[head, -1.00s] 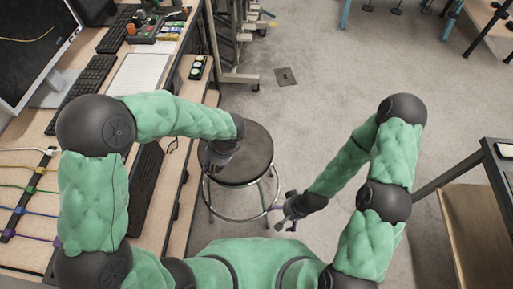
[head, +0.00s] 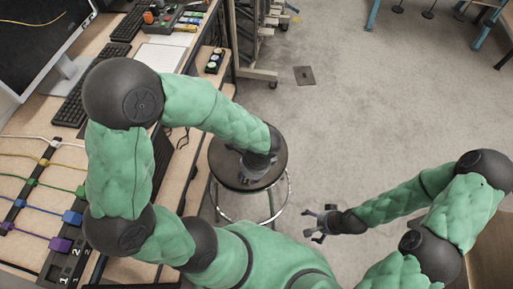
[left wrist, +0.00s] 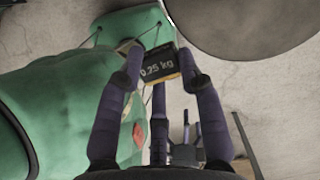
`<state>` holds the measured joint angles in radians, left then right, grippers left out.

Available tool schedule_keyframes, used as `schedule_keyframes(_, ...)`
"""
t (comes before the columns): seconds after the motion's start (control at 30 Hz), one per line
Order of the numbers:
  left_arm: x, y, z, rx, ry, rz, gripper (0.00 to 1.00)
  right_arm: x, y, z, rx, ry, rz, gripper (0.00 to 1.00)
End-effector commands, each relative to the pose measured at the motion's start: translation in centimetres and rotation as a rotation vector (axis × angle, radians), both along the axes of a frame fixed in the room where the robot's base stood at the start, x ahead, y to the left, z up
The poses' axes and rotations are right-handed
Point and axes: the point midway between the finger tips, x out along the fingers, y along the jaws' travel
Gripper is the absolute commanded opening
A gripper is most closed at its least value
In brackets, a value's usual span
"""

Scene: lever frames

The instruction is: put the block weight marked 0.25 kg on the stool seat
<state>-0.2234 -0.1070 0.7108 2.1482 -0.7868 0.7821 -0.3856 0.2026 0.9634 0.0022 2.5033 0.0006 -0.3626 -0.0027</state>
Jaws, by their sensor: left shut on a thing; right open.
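The block weight marked 0.25 kg (left wrist: 160,68) is dark with a yellowish edge, and its label faces the left wrist camera. My left gripper (left wrist: 160,75) is shut on it, with the block between the fingertips. In the head view my left gripper (head: 248,178) overlaps the front part of the round dark stool seat (head: 231,157); the block is hidden there by the gripper. In the left wrist view the seat (left wrist: 245,22) fills the upper right, close beside the block in the picture. The height gap cannot be told. My right gripper (head: 318,226) is open and empty, right of the stool.
A desk with keyboards (head: 85,92), a monitor (head: 40,40) and coloured cables (head: 38,210) stands on the left. A wheeled metal rack (head: 258,45) is behind the stool. A dark floor plate (head: 304,75) lies on open grey floor to the right.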

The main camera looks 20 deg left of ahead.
Motion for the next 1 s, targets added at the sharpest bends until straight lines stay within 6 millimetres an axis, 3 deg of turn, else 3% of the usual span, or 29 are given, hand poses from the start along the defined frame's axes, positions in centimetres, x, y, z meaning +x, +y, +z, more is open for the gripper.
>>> schedule_keyframes(0.37, 6.5, 4.0, -3.8, 0.0, 0.001, 0.006, 0.0, 0.0, 0.0, -2.7, 0.0, 0.001, 0.0, 1.0)
schedule_keyframes(0.5, 8.4, 5.1, -6.1, 0.001, 0.004, 0.004, 0.0, 0.0, 0.0, -3.8, 0.0, 0.001, 0.0, 1.0)
schedule_keyframes(0.7, 10.2, 6.2, -8.4, 0.001, 0.002, 0.002, 0.0, 0.0, 0.0, -4.8, 0.0, 0.001, 0.0, 1.0)
schedule_keyframes(1.0, 11.4, 6.9, -9.9, 0.001, 0.001, 0.002, 0.0, 0.0, 0.0, -5.5, 0.0, 0.0, 0.0, 1.0)
